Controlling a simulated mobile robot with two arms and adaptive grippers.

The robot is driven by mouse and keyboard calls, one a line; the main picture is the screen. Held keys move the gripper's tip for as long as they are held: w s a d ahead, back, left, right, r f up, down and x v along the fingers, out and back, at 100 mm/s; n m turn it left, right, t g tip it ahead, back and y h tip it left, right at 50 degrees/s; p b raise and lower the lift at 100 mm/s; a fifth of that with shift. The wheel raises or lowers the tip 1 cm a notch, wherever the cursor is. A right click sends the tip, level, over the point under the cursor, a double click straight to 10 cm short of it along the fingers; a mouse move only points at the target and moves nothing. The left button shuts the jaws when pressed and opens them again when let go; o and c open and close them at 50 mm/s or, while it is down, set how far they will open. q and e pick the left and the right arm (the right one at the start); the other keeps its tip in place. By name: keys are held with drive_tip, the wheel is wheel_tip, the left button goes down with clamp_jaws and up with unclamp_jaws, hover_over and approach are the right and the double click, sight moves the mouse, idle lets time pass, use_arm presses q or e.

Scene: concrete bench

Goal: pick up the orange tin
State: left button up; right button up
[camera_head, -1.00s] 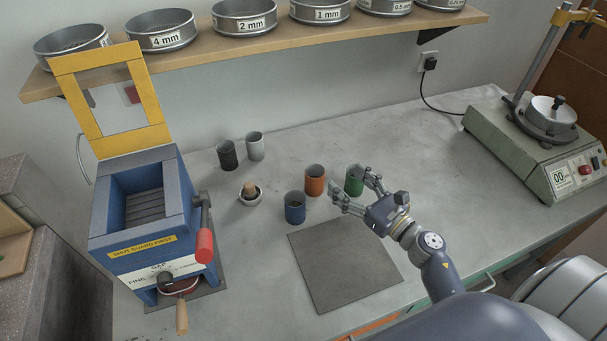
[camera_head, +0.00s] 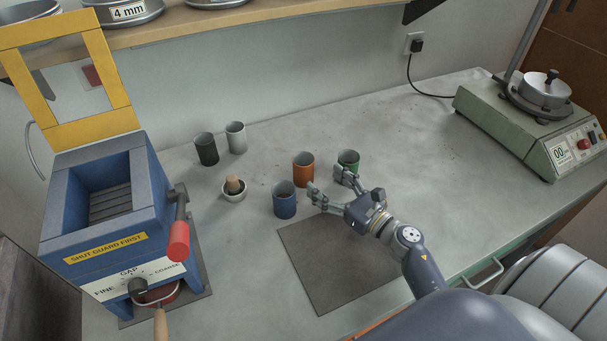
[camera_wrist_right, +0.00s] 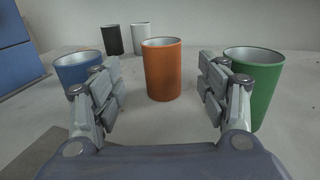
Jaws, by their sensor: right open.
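The orange tin (camera_head: 303,172) stands upright on the bench between the blue tin (camera_head: 284,204) and the green tin (camera_head: 348,160). In the right wrist view the orange tin (camera_wrist_right: 162,72) is centred ahead, between and beyond the two fingers. My right gripper (camera_head: 325,184) is open and empty, low over the bench in front of the tin. In the wrist view its left finger overlaps the blue tin (camera_wrist_right: 80,68) and its right finger overlaps the green tin (camera_wrist_right: 258,80). My left gripper is not in view.
A black tin (camera_head: 206,150) and a white tin (camera_head: 236,138) stand farther back. A mortar with a pestle (camera_head: 233,190) sits left of the blue tin. A grey mat (camera_head: 325,270) lies in front. A blue crusher (camera_head: 110,220) stands left; a green shaker (camera_head: 520,125) stands right.

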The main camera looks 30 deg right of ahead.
sight(310, 170)
drive_tip(key=x, duration=0.4)
drive_tip(key=shift+w+p, duration=0.2)
drive_tip(key=shift+p, duration=0.2)
drive_tip(key=shift+p+x, duration=0.7)
drive_tip(key=shift+x, duration=1.9)
drive_tip(key=shift+f, duration=0.15)
drive_tip(key=shift+s, duration=0.1)
drive_tip(key=shift+c, duration=0.6)
drive_tip(key=c, duration=1.2)
